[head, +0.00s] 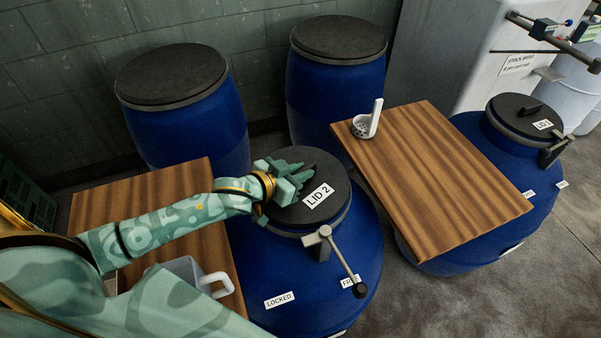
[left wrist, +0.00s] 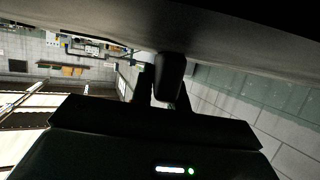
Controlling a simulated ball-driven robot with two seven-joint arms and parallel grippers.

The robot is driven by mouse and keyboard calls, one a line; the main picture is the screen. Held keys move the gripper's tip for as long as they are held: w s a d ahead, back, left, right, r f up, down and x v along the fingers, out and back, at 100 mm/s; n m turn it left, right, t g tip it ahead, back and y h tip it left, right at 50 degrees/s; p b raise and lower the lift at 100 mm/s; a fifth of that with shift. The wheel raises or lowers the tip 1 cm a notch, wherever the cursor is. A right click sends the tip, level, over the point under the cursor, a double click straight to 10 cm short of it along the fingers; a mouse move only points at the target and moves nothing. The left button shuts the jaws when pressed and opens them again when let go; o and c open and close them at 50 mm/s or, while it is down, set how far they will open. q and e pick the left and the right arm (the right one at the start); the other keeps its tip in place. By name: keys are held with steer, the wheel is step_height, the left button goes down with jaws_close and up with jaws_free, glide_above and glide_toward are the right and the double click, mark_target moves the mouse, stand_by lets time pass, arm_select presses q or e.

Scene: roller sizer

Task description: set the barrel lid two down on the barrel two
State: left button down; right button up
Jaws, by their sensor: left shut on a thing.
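Barrel lid two (head: 326,168) is a round dark lid with a white LID 2 label. It lies over the mouth of barrel two (head: 315,272), a blue drum in the middle of the head view. The lid looks level and roughly centred; I cannot tell whether a small gap is left under it. My left gripper (head: 288,180) is above the lid, shut on its handle, which the fingers mostly hide. The left wrist view shows the dark handle (left wrist: 170,75) between the fingers. A grey clamp lever (head: 338,260) on barrel two's front points down toward the FREE label. My right gripper is not in view.
Barrel one (head: 515,165) with its lid (head: 520,115) stands right. A wooden board (head: 440,185) with a white scoop (head: 368,122) lies between. Another board (head: 140,200) and a grey jug (head: 195,275) are left. Two capped blue drums (head: 185,130) (head: 335,85) stand behind.

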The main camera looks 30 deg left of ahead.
arm_select(q)
steer(key=shift+r, duration=0.2)
steer(key=shift+f, duration=0.65)
steer(key=c, duration=1.4)
jaws_free()
steer(key=shift+o, duration=0.2)
steer(key=shift+r, duration=0.8)
steer(key=p+v, duration=0.1)
steer(key=v, duration=0.3)
steer(key=p+v, duration=0.1)
steer(key=v, duration=0.7)
steer(key=shift+s+f+p, duration=0.1)
steer(key=shift+f+p, duration=0.15)
steer(key=shift+p, duration=0.15)
